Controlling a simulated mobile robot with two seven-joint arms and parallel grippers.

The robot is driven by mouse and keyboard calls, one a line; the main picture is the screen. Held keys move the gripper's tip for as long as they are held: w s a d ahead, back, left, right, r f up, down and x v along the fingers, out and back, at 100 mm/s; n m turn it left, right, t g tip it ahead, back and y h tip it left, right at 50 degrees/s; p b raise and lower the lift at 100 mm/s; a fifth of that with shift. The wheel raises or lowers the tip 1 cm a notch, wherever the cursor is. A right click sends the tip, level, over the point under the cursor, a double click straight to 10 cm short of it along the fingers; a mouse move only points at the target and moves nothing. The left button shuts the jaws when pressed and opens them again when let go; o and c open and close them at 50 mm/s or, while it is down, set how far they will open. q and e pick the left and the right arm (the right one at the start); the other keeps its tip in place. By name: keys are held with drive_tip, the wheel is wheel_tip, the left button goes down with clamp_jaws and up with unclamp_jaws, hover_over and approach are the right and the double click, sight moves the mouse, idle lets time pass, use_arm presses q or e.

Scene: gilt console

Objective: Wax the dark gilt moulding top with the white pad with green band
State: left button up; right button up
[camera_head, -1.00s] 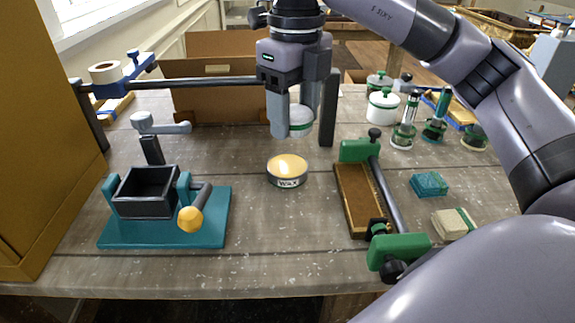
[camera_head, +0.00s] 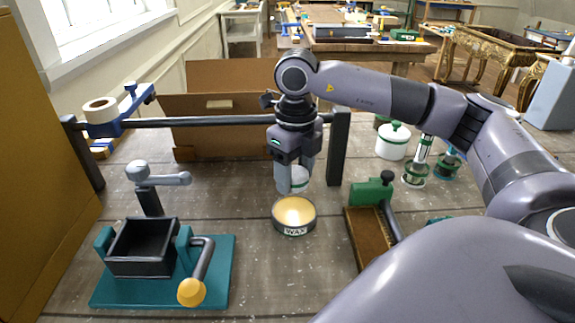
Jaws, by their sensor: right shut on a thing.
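My right gripper (camera_head: 294,172) points straight down, shut on the white pad with green band (camera_head: 299,183), which is partly hidden by a finger. The pad is just above the open tin of yellow wax (camera_head: 294,229); I cannot tell whether they touch. A brown wooden piece (camera_head: 367,240) lies right of the tin beside a green clamp (camera_head: 371,191); its near end is hidden by my arm. I cannot tell whether it is the dark gilt moulding. My left gripper is not in view.
A teal-based stand with a black box (camera_head: 142,247) is at left. A dark rail (camera_head: 220,122) on posts crosses behind, before a cardboard box (camera_head: 235,75). A white jar (camera_head: 392,141) and green-banded tools stand at right. The tabletop between stand and tin is clear.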

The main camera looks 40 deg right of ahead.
sight(295, 211)
drive_tip(key=shift+f+b, duration=1.9)
drive_tip(key=shift+f, duration=1)
drive_tip(key=shift+s+f+b, duration=0.1)
drive_tip(key=shift+f+b, duration=0.4)
drive_tip(key=shift+f, duration=0.1)
drive_tip(key=shift+r+p, duration=2.55)
drive_tip(key=shift+r, duration=1.05)
